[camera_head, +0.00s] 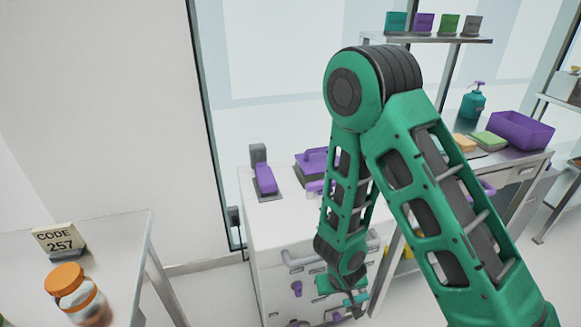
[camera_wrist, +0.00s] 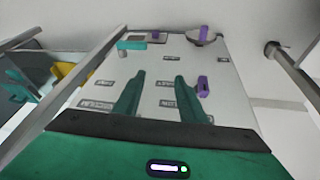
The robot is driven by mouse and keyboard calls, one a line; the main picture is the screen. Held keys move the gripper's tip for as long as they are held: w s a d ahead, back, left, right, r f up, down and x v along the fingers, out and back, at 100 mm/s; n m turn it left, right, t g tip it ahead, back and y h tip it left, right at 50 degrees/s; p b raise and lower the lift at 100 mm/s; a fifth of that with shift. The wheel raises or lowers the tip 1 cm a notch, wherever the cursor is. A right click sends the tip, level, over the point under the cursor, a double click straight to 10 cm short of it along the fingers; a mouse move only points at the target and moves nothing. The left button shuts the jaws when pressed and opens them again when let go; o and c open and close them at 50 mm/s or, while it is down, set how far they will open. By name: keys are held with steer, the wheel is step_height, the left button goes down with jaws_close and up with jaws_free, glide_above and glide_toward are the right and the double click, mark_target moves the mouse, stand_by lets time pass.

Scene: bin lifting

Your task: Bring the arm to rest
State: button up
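My green arm rises in the head view, bends at a high elbow and hangs down in front of a white cabinet (camera_head: 275,225). My gripper (camera_head: 350,305) is at the lower end, low before the cabinet front. In the wrist view my gripper (camera_wrist: 160,98) shows two green fingers apart, with nothing between them. Beyond the fingers is a pale panel (camera_wrist: 150,65) with several dark labels and purple handles (camera_wrist: 203,86). I cannot tell whether the fingers touch it.
A table at the left holds a jar with an orange lid (camera_head: 66,279) and a "CODE 257" sign (camera_head: 58,241). Purple devices (camera_head: 265,179) sit on the cabinet top. A purple bin (camera_head: 520,130) and a teal pump bottle (camera_head: 473,102) stand on the right counter.

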steer(key=s+d+r+m+g+h, duration=0.1)
steer(key=d+r+m, duration=0.1)
steer(key=d+r, duration=0.8)
steer(key=s+d+r+m+g+h, duration=0.1)
steer(key=s+d+r+m+g, duration=0.1)
steer(key=d+r, duration=0.8)
steer(key=s+d+r+m+y, duration=0.1)
steer(key=s+d+r+m, duration=0.1)
steer(key=s+r, duration=0.5)
steer(key=s+d+r+m+g+y, duration=0.1)
steer(key=s+d+r+y, duration=0.1)
steer(key=s+d+r, duration=0.2)
steer(key=s+r, duration=0.3)
steer(key=s, duration=0.5)
steer(key=shift+s+d+r+m, duration=0.25)
steer(key=shift+s+d+m, duration=0.05)
steer(key=shift+s+m, duration=0.1)
